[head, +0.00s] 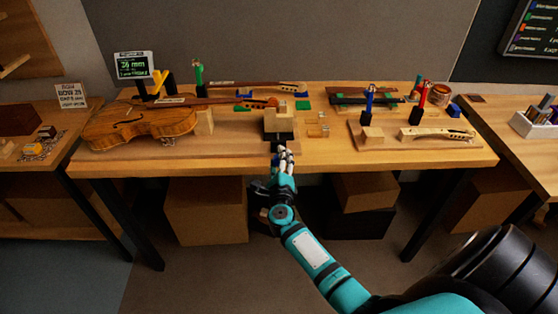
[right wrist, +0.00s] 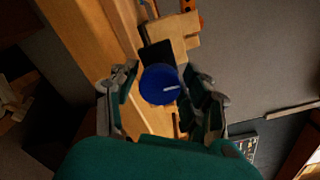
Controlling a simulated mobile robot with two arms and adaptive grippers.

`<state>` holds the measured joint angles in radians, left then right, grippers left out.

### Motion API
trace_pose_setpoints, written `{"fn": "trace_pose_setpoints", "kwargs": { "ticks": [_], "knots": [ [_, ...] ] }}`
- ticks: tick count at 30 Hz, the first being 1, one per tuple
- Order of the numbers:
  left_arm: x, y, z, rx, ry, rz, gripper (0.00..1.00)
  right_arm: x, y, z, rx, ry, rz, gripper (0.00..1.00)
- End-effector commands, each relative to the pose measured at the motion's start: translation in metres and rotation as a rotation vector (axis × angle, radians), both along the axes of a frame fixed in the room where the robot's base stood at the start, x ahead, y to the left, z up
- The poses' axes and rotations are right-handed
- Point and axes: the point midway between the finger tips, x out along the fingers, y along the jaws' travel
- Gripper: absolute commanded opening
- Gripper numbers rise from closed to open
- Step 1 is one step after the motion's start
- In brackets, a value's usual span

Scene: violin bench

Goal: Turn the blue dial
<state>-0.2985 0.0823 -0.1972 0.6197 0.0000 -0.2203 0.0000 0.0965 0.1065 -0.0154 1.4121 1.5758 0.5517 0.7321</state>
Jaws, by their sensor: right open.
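The blue dial (right wrist: 158,84) is a round disc with a short white line that points right in the right wrist view. It sits in front of a black block and a light wooden block (right wrist: 172,32). My right gripper (right wrist: 166,88) is open, with one finger on each side of the dial; I cannot tell whether either touches it. In the head view my right gripper (head: 283,154) is at the bench's front edge, just before the wooden block with a black base (head: 279,136). The dial is not clearly visible there. My left gripper is out of view.
A violin (head: 138,122) lies at the left of the bench (head: 230,164). A wooden board (head: 372,141) at the right holds a violin neck (head: 437,134) and small blue and red tools. A small display (head: 133,65) stands at the back left.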

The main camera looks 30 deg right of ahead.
Motion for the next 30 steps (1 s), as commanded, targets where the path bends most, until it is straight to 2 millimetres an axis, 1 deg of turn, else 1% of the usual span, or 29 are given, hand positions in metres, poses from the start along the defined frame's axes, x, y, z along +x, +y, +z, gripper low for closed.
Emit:
{"fn": "trace_pose_setpoints", "kwargs": {
  "ticks": [4,14,17,22,25,30],
  "knots": [
    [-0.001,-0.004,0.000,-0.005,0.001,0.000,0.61,0.000,0.000,0.000,0.000,0.000,0.000,0.47],
    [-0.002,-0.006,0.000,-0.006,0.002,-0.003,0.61,0.000,0.000,0.000,0.000,0.001,0.001,0.04],
    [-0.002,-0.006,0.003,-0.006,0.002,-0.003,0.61,-0.001,0.000,0.001,-0.015,0.011,0.000,0.04],
    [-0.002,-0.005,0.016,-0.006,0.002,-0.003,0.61,-0.001,0.001,0.002,-0.126,0.080,0.000,0.04],
    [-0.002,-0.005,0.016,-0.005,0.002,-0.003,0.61,-0.001,0.000,0.000,-0.160,0.101,0.000,0.04],
    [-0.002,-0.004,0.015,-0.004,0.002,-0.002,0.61,-0.001,0.000,-0.001,-0.161,0.101,0.000,0.04]
  ]
}}
